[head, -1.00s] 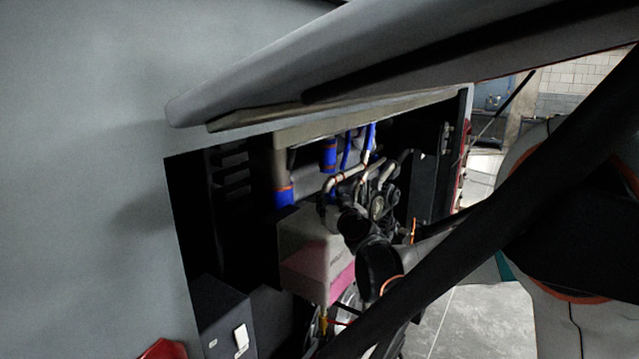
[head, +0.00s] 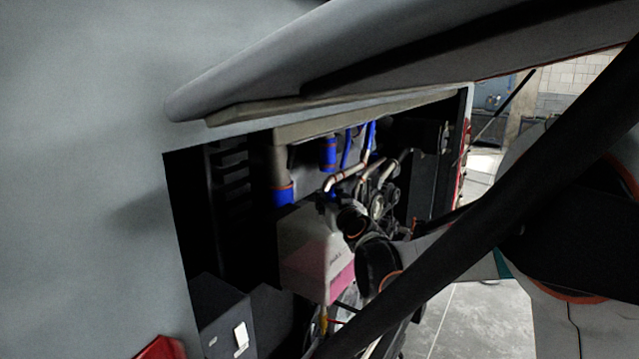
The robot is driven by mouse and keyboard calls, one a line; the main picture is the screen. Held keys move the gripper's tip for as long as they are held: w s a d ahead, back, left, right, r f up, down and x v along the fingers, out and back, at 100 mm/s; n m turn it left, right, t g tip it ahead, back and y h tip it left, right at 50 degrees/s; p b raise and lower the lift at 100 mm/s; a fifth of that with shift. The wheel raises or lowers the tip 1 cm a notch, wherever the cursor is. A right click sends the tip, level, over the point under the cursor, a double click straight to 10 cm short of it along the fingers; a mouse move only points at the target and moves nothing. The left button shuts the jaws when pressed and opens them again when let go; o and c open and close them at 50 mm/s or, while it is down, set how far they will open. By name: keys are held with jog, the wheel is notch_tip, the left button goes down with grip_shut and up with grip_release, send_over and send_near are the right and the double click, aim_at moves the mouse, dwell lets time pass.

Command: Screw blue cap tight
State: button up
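A white tank (head: 302,240) with pink fluid in its lower part stands inside the open engine bay. A small blue patch (head: 333,193), perhaps the blue cap, shows at the tank's top, mostly hidden. My arm reaches in from the right, and my dark gripper (head: 328,203) is at the tank's top, close beside the blue patch. The fingers are small and dark against the bay. I cannot tell whether they touch or grip the cap.
The raised hatch (head: 400,70) hangs over the bay. Blue hose sleeves (head: 283,195) and pipes (head: 350,178) crowd behind the tank. A dark box with a white switch (head: 240,338) is at lower left. A red object (head: 160,348) lies at the bottom edge.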

jog(key=shift+a+f, duration=0.1)
jog(key=shift+f, duration=0.05)
grip_shut()
jog(key=shift+o, duration=0.3)
grip_release()
jog(key=shift+o, duration=1.2)
jog(key=shift+o, duration=0.4)
jog(key=shift+f, duration=0.1)
jog(key=shift+s, duration=0.15)
